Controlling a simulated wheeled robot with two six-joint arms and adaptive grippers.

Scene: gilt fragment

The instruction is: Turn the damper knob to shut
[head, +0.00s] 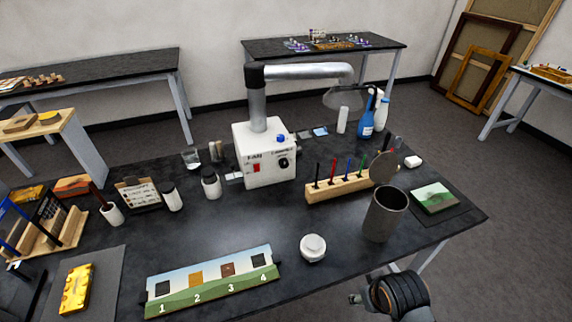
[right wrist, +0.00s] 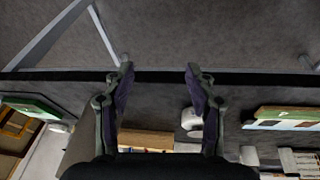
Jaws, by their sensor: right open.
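A white extractor box (head: 264,155) stands on the black workbench. Its front carries a red switch (head: 256,168) and a round black knob (head: 284,162) at the right, under print too small to read. A blue knob (head: 281,139) sits higher up near the box top. I cannot tell by label which is the damper knob, nor its setting. My right arm (head: 400,295) is at the bottom right of the head view, far from the box. My right gripper (right wrist: 160,70) is open and empty in the right wrist view. My left gripper is not in view.
A white lidded jar (head: 313,248) and a numbered board (head: 215,282) lie in front. Bare bench lies between box and jar.

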